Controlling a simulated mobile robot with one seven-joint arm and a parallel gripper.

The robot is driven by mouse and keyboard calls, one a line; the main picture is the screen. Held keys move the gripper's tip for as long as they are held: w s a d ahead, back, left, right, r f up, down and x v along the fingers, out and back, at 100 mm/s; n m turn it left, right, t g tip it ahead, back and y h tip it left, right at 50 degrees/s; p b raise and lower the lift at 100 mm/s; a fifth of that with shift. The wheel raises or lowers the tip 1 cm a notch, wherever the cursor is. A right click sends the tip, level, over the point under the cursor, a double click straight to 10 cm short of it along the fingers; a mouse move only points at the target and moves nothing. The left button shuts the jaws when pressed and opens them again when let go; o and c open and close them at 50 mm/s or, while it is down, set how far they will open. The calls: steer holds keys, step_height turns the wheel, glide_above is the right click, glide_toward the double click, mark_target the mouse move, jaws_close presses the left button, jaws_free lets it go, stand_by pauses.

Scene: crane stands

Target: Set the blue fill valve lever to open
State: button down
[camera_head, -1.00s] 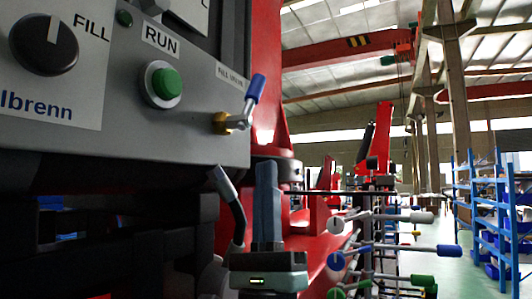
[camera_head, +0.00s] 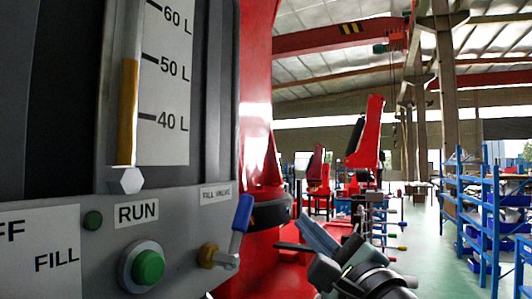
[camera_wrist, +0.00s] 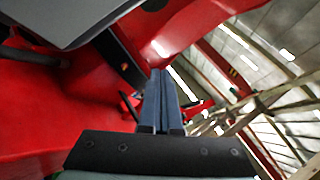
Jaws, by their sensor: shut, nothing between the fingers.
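The fill valve lever has a blue handle (camera_head: 242,213) that points up and slightly right from its brass valve body (camera_head: 207,255), at the right edge of the grey panel. The FILL VALVE label (camera_head: 216,193) is just above it. My gripper (camera_head: 304,224) is to the right of the lever in the head view, apart from it in the picture, with its blue-grey finger pointing up-left. In the wrist view my gripper's fingers (camera_wrist: 157,78) are together with nothing between them. The lever is not visible in the wrist view.
The grey panel (camera_head: 65,285) carries a green RUN button (camera_head: 148,267) and a dark green lamp (camera_head: 93,221). An amber level gauge (camera_head: 128,115) stands above. A red crane column (camera_head: 257,90) is behind the lever. Blue shelving (camera_head: 480,200) stands far right beside open floor.

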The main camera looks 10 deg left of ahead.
mark_target(242, 209)
steer(key=s+d+r+n+g+p, duration=0.3)
steer(key=s+r+n+g+p, duration=0.15)
steer(key=s+g+p, duration=0.5)
steer(key=w+a+f+t+p, duration=0.1)
steer(key=w+a+f+p, duration=0.1)
steer(key=a+p, duration=0.4)
steer(key=w+a+n, duration=0.1)
steer(key=a, duration=0.2)
steer(key=shift+w, duration=0.35)
steer(key=shift+s+r+n+t+y+b, duration=0.4)
steer(key=shift+n+t, duration=0.25)
steer(key=shift+n, duration=0.1)
steer(key=shift+s+a+r+n+t+y+b, duration=0.1)
steer(key=shift+s+a+n+t+y+b, duration=0.25)
steer(key=shift+n+b, duration=0.35)
steer(key=shift+s+a+r+n+t+y+b, duration=0.15)
steer(key=shift+s+n+t+b, duration=0.2)
steer(key=shift+s+n+b, duration=0.25)
steer(key=shift+s+r+n+b, duration=0.1)
steer(key=shift+n+b, duration=0.3)
